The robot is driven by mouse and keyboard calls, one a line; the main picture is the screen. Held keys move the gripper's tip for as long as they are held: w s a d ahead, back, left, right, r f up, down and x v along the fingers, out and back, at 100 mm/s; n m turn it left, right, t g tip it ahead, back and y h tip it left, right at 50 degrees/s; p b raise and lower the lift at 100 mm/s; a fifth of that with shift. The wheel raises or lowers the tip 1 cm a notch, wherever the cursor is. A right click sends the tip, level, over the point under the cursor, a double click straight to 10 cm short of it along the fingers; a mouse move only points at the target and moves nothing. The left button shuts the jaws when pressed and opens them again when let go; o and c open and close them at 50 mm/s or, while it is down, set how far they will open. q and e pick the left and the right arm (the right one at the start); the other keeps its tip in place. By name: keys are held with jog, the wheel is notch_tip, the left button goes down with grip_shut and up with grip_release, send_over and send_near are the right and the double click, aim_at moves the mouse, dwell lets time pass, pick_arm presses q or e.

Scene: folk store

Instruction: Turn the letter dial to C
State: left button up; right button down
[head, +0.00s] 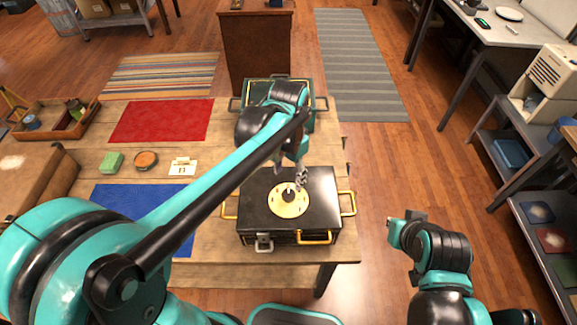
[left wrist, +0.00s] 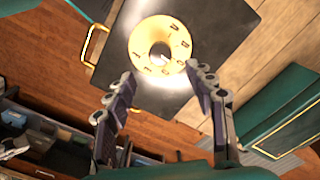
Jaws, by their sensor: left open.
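The letter dial (head: 289,199) is a round cream-gold disc with a dark centre knob, set on top of a black box (head: 262,215) with gold handles. In the left wrist view the dial (left wrist: 160,55) shows dark letters around its rim, too small and tilted to read surely. My left gripper (head: 300,182) is just above the dial's upper right edge. In the left wrist view its two fingers (left wrist: 165,85) are spread apart and empty, with the dial beyond their tips. My right arm (head: 432,245) is off the table to the right; its fingers cannot be made out.
A dark green box (head: 321,103) stands behind the black box. A blue mat (head: 120,201), a red mat (head: 160,121), a card (head: 183,167), a green block (head: 111,162) and an orange-brown round tin (head: 146,160) lie to the left.

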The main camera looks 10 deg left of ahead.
pick_arm(q)
jog(key=shift+r, duration=1.65)
jog(key=s+a+f+n+t+b, duration=0.3)
jog(key=s+a+f+n+t, duration=0.2)
jog(key=s, duration=0.5)
jog(key=a+n+t, duration=0.1)
jog(key=a+t, duration=0.1)
jog(key=a, duration=0.1)
jog(key=shift+a+f+n, duration=0.3)
jog(key=shift+f, duration=0.1)
